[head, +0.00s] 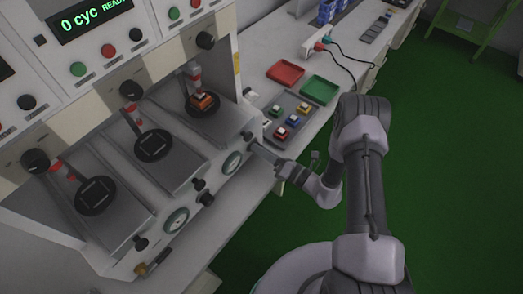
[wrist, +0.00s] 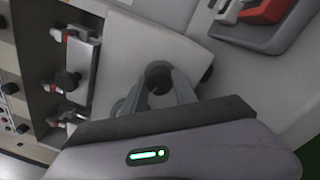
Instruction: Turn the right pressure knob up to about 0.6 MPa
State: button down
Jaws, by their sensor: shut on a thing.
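The right pressure knob (wrist: 158,72) is a dark round knob on the pale front panel of the machine. In the wrist view it sits between the two grey fingers of my gripper (wrist: 158,92), which is shut on it. In the head view my gripper (head: 257,149) reaches the panel's right end from the right and mostly hides this knob. The right round gauge (head: 232,163) sits just left of my gripper; its needle is too small to read.
A left gauge (head: 177,220) and its dark knob (head: 207,199) are farther along the panel. Another dark knob (head: 247,136) sits just above my gripper. A grey tray (head: 300,108) with coloured blocks, a red tray (head: 286,72) and a green tray (head: 319,89) lie right of the machine.

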jog(key=m, duration=1.2)
jog(key=shift+s+m+t+h, duration=0.1)
jog(key=shift+m+t+h, duration=0.2)
jog(key=shift+t, duration=0.1)
jog(key=m, duration=0.5)
jog(key=shift+a+m, duration=0.1)
jog(key=shift+m, duration=0.2)
jog(key=m, duration=0.5)
jog(key=shift+h+p, duration=0.3)
jog(key=shift+p, duration=0.1)
jog(key=shift+m, duration=0.3)
jog(key=c, duration=1)
grip_release()
